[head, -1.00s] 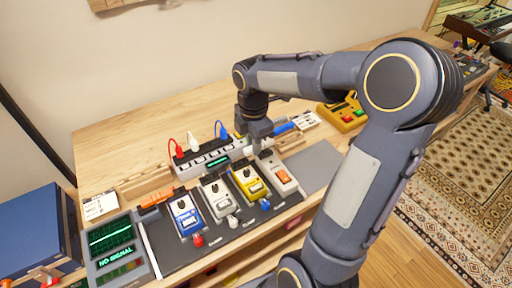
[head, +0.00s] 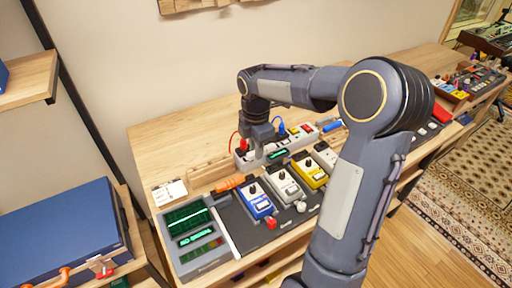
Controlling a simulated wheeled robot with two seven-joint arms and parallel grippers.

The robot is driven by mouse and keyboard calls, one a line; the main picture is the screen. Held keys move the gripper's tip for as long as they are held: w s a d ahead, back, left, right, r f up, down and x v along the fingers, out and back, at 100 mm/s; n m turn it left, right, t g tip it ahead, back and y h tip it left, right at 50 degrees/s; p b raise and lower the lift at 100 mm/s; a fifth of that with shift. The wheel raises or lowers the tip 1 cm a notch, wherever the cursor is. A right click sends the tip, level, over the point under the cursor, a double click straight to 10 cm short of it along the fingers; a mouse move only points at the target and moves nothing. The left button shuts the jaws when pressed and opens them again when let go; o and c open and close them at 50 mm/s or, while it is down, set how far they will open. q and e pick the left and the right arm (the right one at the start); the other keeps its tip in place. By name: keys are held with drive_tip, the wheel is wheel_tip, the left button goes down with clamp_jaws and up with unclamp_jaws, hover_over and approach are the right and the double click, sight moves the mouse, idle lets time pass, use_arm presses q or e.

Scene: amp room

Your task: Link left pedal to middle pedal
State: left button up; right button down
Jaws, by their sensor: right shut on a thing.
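A blue pedal (head: 257,203) stands leftmost on the dark board. To its right stand a white pedal (head: 285,184), a yellow pedal (head: 310,172) and another white pedal (head: 325,155), partly behind my right arm. My right gripper (head: 263,147) points down at the left part of the white power strip (head: 302,134), behind the pedals. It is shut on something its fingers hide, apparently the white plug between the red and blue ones. My left gripper is not in view.
An orange object (head: 229,183) lies behind the blue pedal. A screen unit (head: 192,236) stands at the board's left. A red cable (head: 234,140) and a blue cable (head: 278,124) rise from the strip beside my gripper. Bare wood (head: 165,145) lies at the back left.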

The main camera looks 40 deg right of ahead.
wheel_tip(320, 180, down, 4)
drive_tip(key=b, duration=0.3)
drive_tip(key=shift+f+b, duration=0.55)
drive_tip(key=shift+f, duration=0.35)
drive_tip(key=shift+p, duration=0.3)
drive_tip(key=shift+f, duration=0.6)
idle(0.5)
drive_tip(key=shift+f, duration=0.4)
idle(1.0)
